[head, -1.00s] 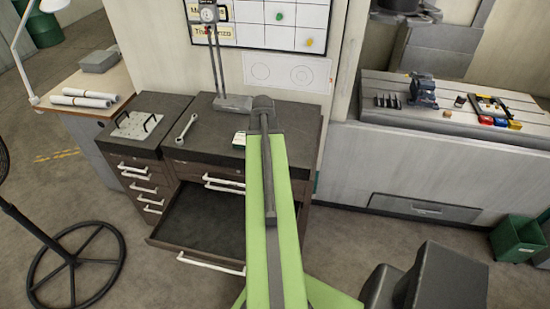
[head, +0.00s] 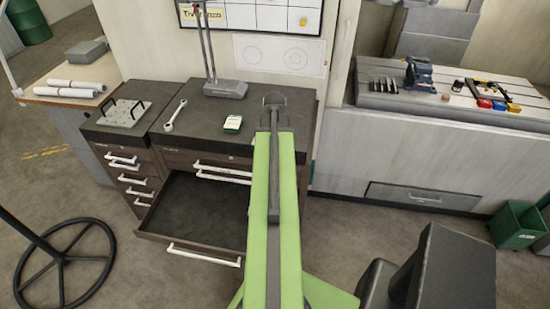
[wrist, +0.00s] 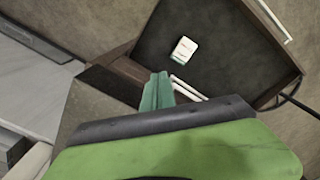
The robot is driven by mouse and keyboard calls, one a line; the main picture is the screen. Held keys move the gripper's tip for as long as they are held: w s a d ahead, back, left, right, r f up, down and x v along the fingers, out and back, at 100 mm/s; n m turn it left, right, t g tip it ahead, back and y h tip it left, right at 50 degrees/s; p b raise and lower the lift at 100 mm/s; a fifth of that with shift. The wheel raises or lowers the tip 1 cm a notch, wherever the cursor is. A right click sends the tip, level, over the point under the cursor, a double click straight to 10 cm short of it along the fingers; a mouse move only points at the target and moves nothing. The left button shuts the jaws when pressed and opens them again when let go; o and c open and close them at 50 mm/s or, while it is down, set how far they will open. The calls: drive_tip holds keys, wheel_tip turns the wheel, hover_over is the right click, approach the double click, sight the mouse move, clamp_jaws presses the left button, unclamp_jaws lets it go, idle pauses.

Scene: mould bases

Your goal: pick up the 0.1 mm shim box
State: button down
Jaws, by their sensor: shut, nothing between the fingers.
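A small white-and-green box (head: 232,124) lies on the dark cabinet top, left of my arm in the head view. In the wrist view, a white box with a green edge (wrist: 184,48) lies inside the open drawer (wrist: 225,75). The head view does not show that box; my arm covers the drawer's right part. No label is readable, so I cannot tell which box is the 0.1 mm one. My gripper (wrist: 157,92) shows teal fingers, shut and empty, apart from the drawer box in the picture. The head view does not show the fingers.
The drawer (head: 190,249) stands pulled out below the cabinet top. A wrench (head: 175,115) and a grey stand (head: 226,89) are on top. A handled plate (head: 124,113) is at left. A machine bed (head: 375,98) with tools is at right. A round-based stand (head: 65,262) is front left.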

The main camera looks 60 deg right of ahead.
drive_tip(key=w, duration=0.1)
drive_tip(key=w+d, duration=0.1)
drive_tip(key=w+p, duration=0.1)
drive_tip(key=shift+w+d+f, duration=0.3)
drive_tip(key=shift+d, duration=0.1)
drive_tip(key=shift+w+d, duration=0.4)
drive_tip(key=shift+w, duration=0.45)
drive_tip(key=shift+s+a, duration=0.1)
drive_tip(key=shift+a, duration=0.05)
